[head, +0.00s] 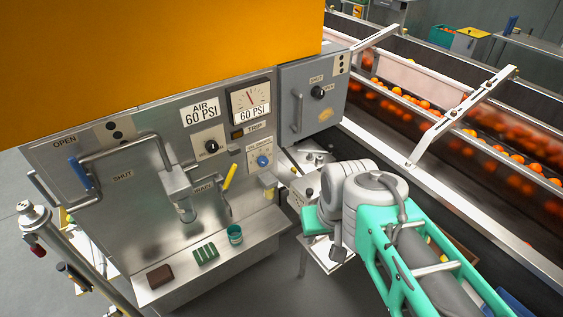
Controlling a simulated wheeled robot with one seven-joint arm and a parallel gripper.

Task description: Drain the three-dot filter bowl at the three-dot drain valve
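A second, small pale bowl-like part (270,190) is at the panel's lower right. I cannot tell which is the three-dot bowl, and no drain valve shows clearly. My arm reaches in from the lower right, its end beside the machine's right side. The gripper fingers are not clearly seen.
A blue-gripped handle (79,172) and pipe stick out at the left, by a two-dot plate (113,127). A yellow lever (230,176) is mid-panel. A brown block (160,276), green ribbed piece (205,253) and teal cup (235,233) sit on the shelf.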

